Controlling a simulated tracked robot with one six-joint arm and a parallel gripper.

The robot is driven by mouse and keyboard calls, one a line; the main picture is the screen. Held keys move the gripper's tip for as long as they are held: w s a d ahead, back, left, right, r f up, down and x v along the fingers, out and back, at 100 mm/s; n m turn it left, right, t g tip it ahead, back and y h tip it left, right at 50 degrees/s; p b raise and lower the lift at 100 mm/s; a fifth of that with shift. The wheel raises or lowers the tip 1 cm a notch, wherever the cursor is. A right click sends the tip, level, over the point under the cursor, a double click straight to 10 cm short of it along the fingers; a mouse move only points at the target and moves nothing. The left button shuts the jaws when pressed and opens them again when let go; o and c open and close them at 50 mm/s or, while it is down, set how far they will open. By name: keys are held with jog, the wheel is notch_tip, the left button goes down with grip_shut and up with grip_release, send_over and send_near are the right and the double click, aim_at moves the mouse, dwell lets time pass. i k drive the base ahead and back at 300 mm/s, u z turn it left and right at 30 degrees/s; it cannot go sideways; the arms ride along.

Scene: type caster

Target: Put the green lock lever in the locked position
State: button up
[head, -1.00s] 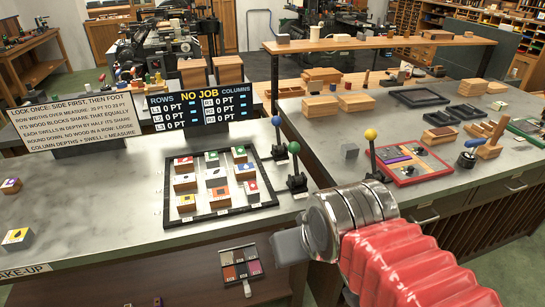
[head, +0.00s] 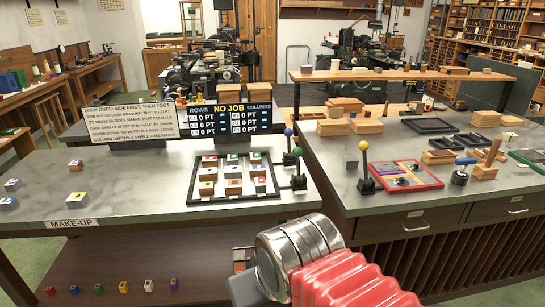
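The green-knobbed lock lever (head: 297,152) stands roughly upright at the right side of a dark frame (head: 193,182) on the grey make-up bench. A blue-knobbed lever (head: 288,133) stands just behind it. The frame holds several wooden blocks with coloured tops. My gripper (head: 242,290) is low in the head view, in front of the bench and below its front edge, apart from the levers. Only its grey end shows, past my silver wrist and red sleeve. Its fingers cannot be made out.
A sign board (head: 131,120) and a "NO JOB" display (head: 230,118) stand behind the frame. A yellow-knobbed lever (head: 363,146) and a red-edged panel (head: 405,176) are on the right bench. Loose blocks lie at the left. The bench between them and the frame is clear.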

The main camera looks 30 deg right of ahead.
aim_at(297, 152)
jog(key=z, duration=0.3)
jog(key=i, duration=1.3)
jog(key=u, duration=0.2)
